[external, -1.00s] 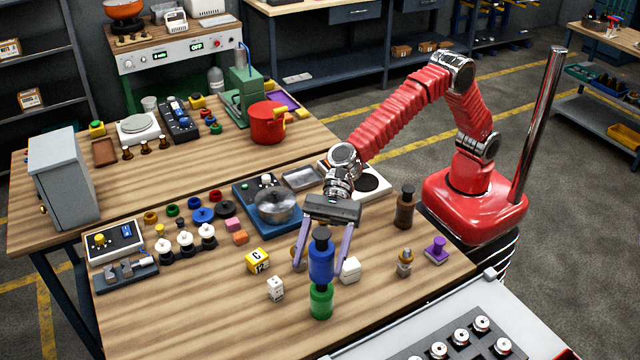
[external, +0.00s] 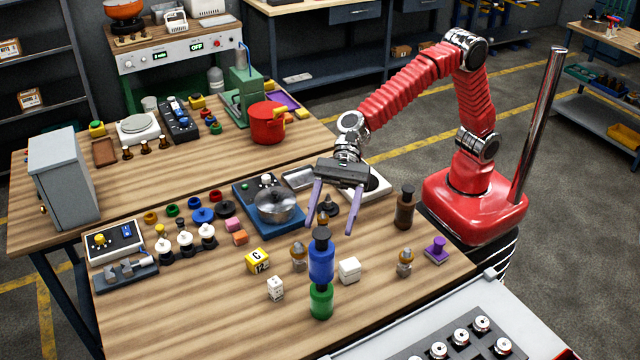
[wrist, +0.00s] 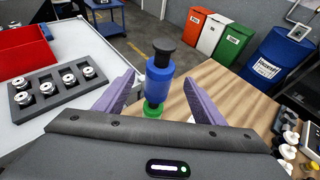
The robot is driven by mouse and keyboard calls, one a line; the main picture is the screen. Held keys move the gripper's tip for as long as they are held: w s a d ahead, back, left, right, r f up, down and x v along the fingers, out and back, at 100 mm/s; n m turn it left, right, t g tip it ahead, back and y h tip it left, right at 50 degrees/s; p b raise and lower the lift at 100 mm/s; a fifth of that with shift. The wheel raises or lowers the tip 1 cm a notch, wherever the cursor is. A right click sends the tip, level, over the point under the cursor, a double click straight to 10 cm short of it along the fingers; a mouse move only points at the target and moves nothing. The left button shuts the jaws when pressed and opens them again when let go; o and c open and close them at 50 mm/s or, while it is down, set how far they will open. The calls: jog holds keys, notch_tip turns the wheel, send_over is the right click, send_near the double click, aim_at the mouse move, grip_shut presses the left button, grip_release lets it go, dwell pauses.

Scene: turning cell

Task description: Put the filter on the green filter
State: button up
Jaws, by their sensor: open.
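A blue filter (external: 321,264) with a dark top stands upright on the green filter (external: 321,302) near the front of the wooden table. The two look stacked in line, and the blue one also shows in the wrist view (wrist: 160,77) with the green one (wrist: 153,110) beneath it. My gripper (external: 328,222) is open and empty, above and behind the stack. In the wrist view its purple fingers (wrist: 156,98) lie to either side of the stack, apart from it.
A white block (external: 350,270), a yellow marked block (external: 258,261) and a white die (external: 275,289) stand near the stack. A brown bottle (external: 405,208) stands to the right. A pot (external: 277,207) is behind left. The table's front left is clear.

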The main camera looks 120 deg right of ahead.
dwell(0.6)
jog(key=s+d+n+g+h, duration=0.1)
jog(key=s+d+n+h, duration=0.1)
jog(key=s+n, duration=0.5)
jog(key=s+d+f+n+g+h, duration=0.1)
jog(key=s+d+n, duration=0.4)
jog(key=s, duration=1)
jog(key=s+d+n+g+h, duration=0.1)
jog(key=s+d+n, duration=0.3)
jog(key=s+n, duration=0.4)
jog(key=shift+s+d+f+n+g+h, duration=0.1)
jog(key=shift+s+f+n+g+h, duration=0.1)
jog(key=shift+s+h, duration=0.45)
jog(key=shift+s+f+n+g+h, duration=0.2)
jog(key=shift+s+h, duration=0.05)
jog(key=shift+s, duration=0.7)
jog(key=s+d+f+n+h, duration=0.3)
jog(key=s+d+n, duration=0.3)
jog(key=s+d, duration=0.2)
jog(key=shift+s+f+h, duration=0.4)
jog(key=shift+s+f, duration=0.05)
jog(key=shift+s, duration=0.4)
